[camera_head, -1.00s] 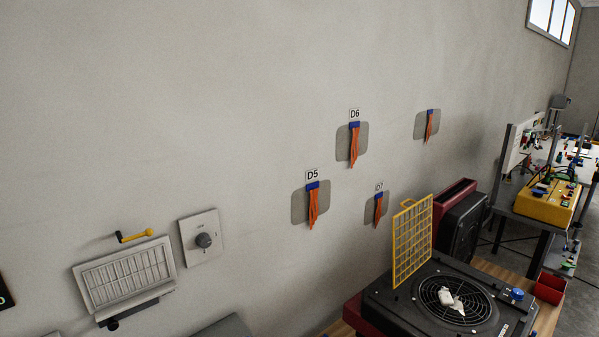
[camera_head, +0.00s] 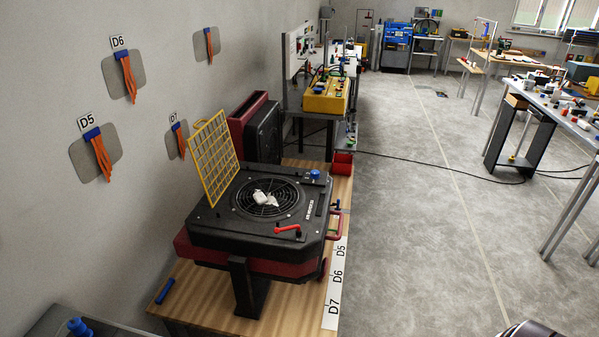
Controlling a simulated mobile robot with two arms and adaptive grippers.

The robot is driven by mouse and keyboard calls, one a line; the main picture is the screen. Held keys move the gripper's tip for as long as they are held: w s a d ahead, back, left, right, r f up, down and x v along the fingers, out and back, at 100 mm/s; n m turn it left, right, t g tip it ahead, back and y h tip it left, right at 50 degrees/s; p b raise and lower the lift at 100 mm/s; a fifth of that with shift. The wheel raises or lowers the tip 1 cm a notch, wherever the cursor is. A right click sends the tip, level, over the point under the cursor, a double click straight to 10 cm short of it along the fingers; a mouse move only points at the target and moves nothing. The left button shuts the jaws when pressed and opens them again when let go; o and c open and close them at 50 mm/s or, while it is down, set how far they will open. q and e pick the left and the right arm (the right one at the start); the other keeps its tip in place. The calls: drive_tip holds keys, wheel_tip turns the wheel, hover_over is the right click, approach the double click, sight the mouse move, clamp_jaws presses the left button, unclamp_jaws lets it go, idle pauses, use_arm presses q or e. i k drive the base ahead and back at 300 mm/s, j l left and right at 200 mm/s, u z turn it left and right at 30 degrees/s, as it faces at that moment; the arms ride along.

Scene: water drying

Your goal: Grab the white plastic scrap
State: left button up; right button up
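A white plastic scrap (camera_head: 261,195) lies on the round fan grille (camera_head: 284,203) on top of a black and red machine (camera_head: 218,226). A second pale piece (camera_head: 273,201) lies against it; I cannot tell whether the two are one. A yellow grid guard (camera_head: 215,158) stands raised at the left edge of the machine's top.
The machine stands on a wooden bench (camera_head: 205,290) against the left wall. A red handle (camera_head: 288,229) and a blue knob (camera_head: 315,174) are near the scrap. A red bin (camera_head: 342,163) stands behind. Clear grey floor (camera_head: 400,220) lies right of the bench; a cluttered table (camera_head: 555,95) is at the far right.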

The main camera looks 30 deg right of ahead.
sight(260, 197)
drive_tip(key=k+l+z, duration=0.15)
drive_tip(key=l+z, duration=0.15)
drive_tip(key=z, duration=0.2)
drive_tip(key=k+l+z, duration=0.1)
drive_tip(key=l+z, duration=0.2)
drive_tip(key=z, duration=0.2)
